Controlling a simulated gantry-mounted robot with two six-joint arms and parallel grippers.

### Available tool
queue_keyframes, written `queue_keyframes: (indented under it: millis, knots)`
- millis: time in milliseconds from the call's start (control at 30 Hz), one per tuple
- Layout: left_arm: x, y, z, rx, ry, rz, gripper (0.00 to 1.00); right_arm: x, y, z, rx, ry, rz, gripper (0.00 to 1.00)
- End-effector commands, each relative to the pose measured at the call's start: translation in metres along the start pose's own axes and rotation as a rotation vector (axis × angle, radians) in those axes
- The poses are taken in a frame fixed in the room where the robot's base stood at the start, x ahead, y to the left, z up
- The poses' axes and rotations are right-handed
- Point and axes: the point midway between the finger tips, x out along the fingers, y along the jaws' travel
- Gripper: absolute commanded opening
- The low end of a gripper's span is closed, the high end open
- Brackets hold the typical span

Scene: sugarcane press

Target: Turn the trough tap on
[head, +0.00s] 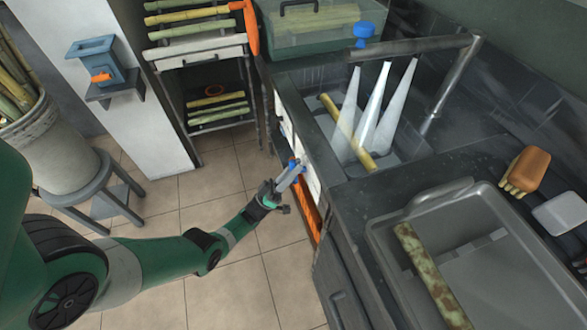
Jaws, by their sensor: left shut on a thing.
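The trough (322,149) is a dark basin at the upper middle, with a metal pipe (452,80) over it. Several pale, cone-shaped streams (373,105) run down from the pipe into the trough, widening downward. A blue knob (363,31) stands at the pipe's left end. My left gripper (291,175) is low at the trough's front face, shut on a small blue handle (292,163); its fingers partly hide the handle. My right gripper is not in view.
A cane piece (329,103) lies in the trough. A grey tray (395,243) with a mottled cane (425,265) sits at right, near a brush (527,169). A rack (196,53) of canes and a stool (98,190) with a bucket (50,150) stand left. Tiled floor between is clear.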

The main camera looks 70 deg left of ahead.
Motion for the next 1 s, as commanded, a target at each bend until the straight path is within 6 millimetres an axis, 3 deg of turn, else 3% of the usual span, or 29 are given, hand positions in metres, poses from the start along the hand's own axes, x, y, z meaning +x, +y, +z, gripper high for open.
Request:
queue_keyframes:
  millis: [467, 500, 667, 1000]
  knots:
    - [0.0003, 0.0002, -0.0004, 0.014, -0.002, 0.013, 0.0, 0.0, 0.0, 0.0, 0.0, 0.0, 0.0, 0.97]
    - [0.0003, 0.0002, -0.0004, 0.014, -0.002, 0.013, 0.28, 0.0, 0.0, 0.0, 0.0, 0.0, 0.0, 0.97]
    - [0.0003, 0.0002, -0.0004, 0.014, -0.002, 0.013, 0.55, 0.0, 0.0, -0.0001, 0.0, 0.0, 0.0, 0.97]
    - [-0.0023, -0.0018, -0.0021, 0.018, -0.001, 0.009, 0.55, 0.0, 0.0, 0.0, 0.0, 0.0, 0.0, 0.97]
